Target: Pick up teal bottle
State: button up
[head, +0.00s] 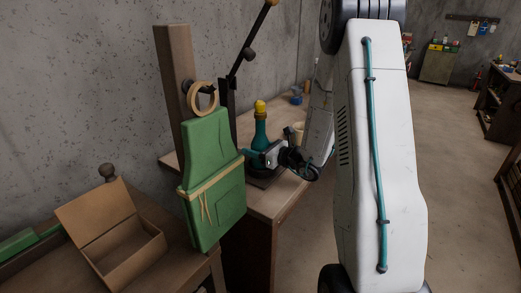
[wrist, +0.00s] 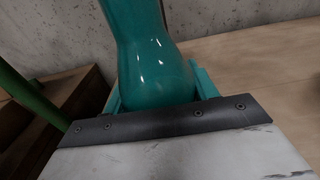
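The teal bottle (head: 260,134), with a yellow top, stands upright at the bench in the head view. In the wrist view its rounded lower body (wrist: 155,75) fills the space in front of my gripper. My gripper (head: 257,159) is low at the bottle, with a teal finger on each side of it. In the wrist view both fingers (wrist: 157,88) lie close against the bottle's sides. I cannot tell whether they press on it. The bottle's base is hidden by the gripper.
A green apron-like cloth (head: 212,180) hangs on a wooden post (head: 174,70) left of the gripper, with a tape ring (head: 202,97) above it. An open cardboard box (head: 125,245) sits at front left. A dark lever (head: 246,52) rises behind. Floor at right is clear.

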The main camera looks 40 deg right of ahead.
jog(key=c, duration=0.9)
jog(key=shift+r, duration=0.1)
